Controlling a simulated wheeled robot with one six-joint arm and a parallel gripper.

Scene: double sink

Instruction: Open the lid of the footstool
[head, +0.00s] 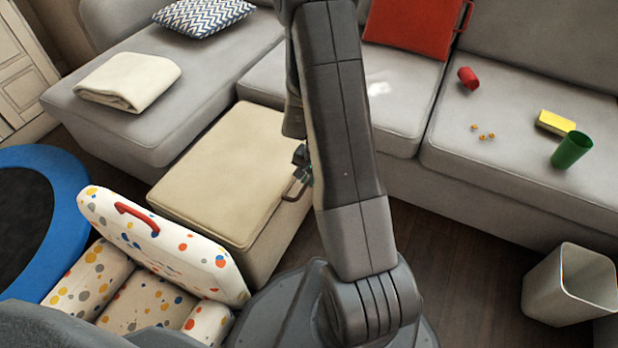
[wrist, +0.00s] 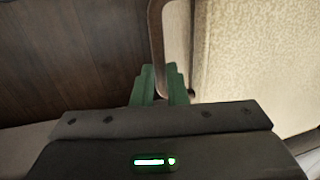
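The footstool is a beige box (head: 275,240) with a flat padded lid (head: 220,170), lying closed on it. A dark metal handle (head: 291,196) sticks out from its right side. My gripper (head: 303,165) is at this handle, partly hidden behind my arm in the head view. In the wrist view, the green fingers of my gripper (wrist: 160,85) stand close together on both sides of one bar of the handle (wrist: 156,40) and look shut on it. The pale footstool side (wrist: 250,50) fills the right of that view.
A grey sofa (head: 400,130) stands behind and right of the footstool. A spotted child's chair (head: 150,250) stands close in front, left of my base. A blue-rimmed trampoline (head: 65,165) is at left, a white bin (head: 550,290) at right. Bare wooden floor (head: 450,260) lies right of my arm.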

